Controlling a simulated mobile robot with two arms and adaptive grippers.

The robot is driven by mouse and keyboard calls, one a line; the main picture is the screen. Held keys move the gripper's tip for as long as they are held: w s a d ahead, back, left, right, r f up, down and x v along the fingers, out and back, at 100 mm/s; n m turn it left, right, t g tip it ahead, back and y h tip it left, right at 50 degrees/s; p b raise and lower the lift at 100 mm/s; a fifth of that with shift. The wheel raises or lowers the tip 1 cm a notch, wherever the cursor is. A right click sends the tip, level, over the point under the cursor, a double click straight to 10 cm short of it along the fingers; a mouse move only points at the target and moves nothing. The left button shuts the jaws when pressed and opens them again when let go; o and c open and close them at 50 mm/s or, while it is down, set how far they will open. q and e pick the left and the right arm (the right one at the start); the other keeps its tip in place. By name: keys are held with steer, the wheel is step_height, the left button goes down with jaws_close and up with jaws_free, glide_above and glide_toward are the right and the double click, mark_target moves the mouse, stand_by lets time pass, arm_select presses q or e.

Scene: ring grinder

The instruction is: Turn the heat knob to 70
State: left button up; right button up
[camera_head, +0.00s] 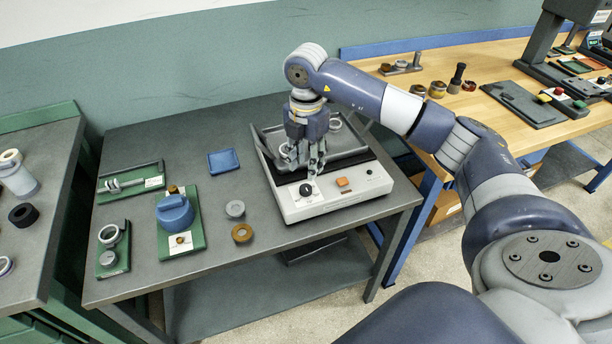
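The heating device (345,204) is a white box with a dark grey tray on top, standing at the right end of the grey table. A round black knob (306,189) sits on the left of its front panel, with a pale dial plate beside it. The dial marks are too small to read. My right gripper (302,170) points down over the device, just behind and above the knob. Its fingers look apart, with nothing seen between them; I cannot tell whether a fingertip touches the knob. My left gripper is not in view.
An orange button (342,182) and a small black control (369,172) sit right of the knob. A blue pot-like part (175,212) on a green plate, a grey ring (235,209) and a brown ring (242,233) stand to the left.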

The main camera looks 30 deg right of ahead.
steer(key=shift+r, duration=2.2)
steer(key=shift+a, duration=0.1)
